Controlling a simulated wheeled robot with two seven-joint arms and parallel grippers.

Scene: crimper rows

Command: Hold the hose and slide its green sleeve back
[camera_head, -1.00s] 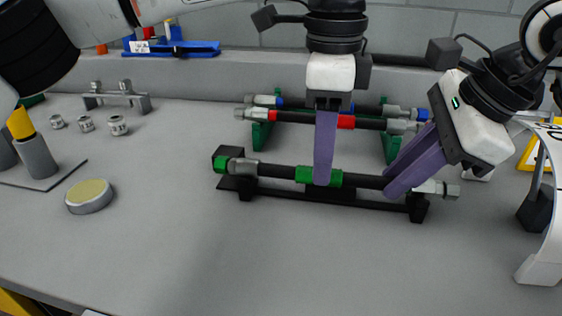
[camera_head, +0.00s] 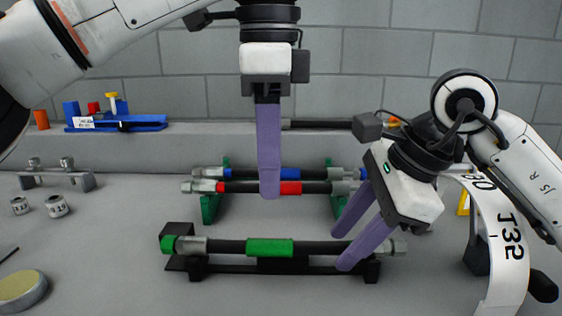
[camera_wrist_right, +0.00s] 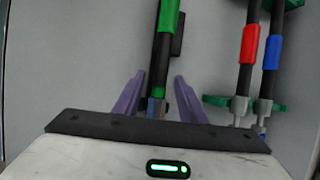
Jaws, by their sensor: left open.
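The black hose (camera_head: 225,246) lies level on a low black rack (camera_head: 225,267). Its green sleeve (camera_head: 270,247) sits around the hose near its middle, and also shows in the right wrist view (camera_wrist_right: 168,14). My left gripper (camera_head: 269,196) is open and empty, raised above the hose behind the sleeve; its jaws overlap in this view. My right gripper (camera_head: 340,251) is open at the hose's right end, its fingers on either side of the hose.
Behind, hoses with a red sleeve (camera_head: 290,188) and a blue sleeve (camera_head: 290,173) rest on a green rack (camera_head: 209,208). A round tin (camera_head: 20,290) and metal fittings (camera_head: 57,206) lie to the left. A blue tool tray (camera_head: 120,124) stands behind.

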